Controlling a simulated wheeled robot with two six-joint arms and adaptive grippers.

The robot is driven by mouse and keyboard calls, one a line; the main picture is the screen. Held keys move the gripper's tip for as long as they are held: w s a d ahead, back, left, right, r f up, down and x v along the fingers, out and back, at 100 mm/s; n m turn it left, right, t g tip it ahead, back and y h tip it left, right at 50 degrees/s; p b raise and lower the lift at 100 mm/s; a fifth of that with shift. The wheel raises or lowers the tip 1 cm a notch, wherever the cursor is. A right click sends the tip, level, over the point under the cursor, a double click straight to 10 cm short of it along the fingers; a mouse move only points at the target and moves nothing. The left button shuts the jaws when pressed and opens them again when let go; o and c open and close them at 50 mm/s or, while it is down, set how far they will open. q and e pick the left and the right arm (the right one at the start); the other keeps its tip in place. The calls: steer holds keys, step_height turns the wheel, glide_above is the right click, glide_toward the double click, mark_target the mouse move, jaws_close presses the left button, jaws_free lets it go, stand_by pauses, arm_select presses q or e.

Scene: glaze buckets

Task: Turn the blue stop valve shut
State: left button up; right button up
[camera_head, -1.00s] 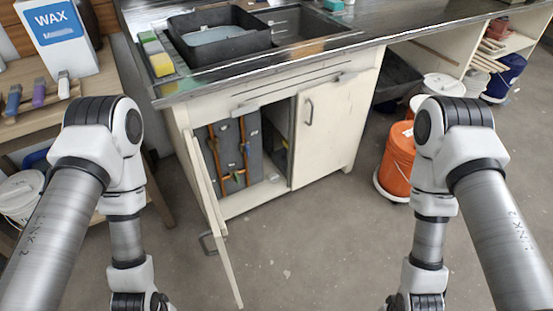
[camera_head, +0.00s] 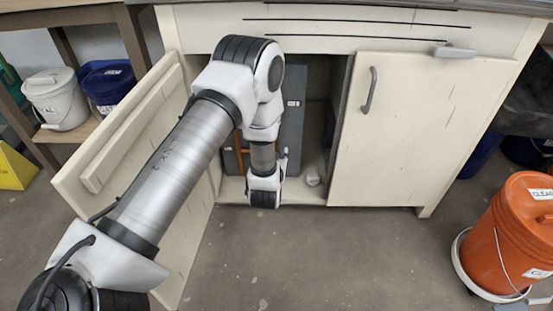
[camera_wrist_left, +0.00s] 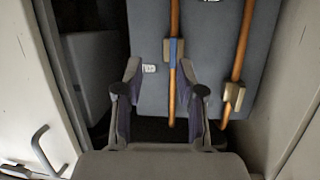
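The blue stop valve (camera_wrist_left: 173,52) shows in the left wrist view as a narrow blue handle lying along a copper pipe (camera_wrist_left: 174,95) on a grey panel (camera_wrist_left: 150,100). A second valve with a tan handle (camera_wrist_left: 233,94) sits on the other pipe to its right. My left gripper (camera_wrist_left: 164,68) is open and empty. Its fingers point at the panel, with the blue handle beyond the gap, a little right of its middle; I see no contact. In the head view my left arm reaches into the cabinet and hides the valves and most of the gripper. My right gripper is out of view.
The left cabinet door (camera_head: 130,130) stands open beside my left arm. The right door (camera_head: 415,130) is shut. A small pale object (camera_head: 313,178) lies on the cabinet floor. An orange bucket (camera_head: 505,240) stands at the right. The floor in front is clear.

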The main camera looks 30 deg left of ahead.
arm_select(q)
steer(key=w+a+n+t+y+b, duration=0.2)
steer(key=w+a+y+b, duration=0.1)
steer(key=w+a+b, duration=0.4)
steer(key=w+b, duration=0.1)
steer(key=w, duration=0.2)
steer(key=shift+w+a+r, duration=0.15)
steer(key=shift+w+a, duration=0.15)
steer(key=shift+w, duration=0.1)
jaws_close()
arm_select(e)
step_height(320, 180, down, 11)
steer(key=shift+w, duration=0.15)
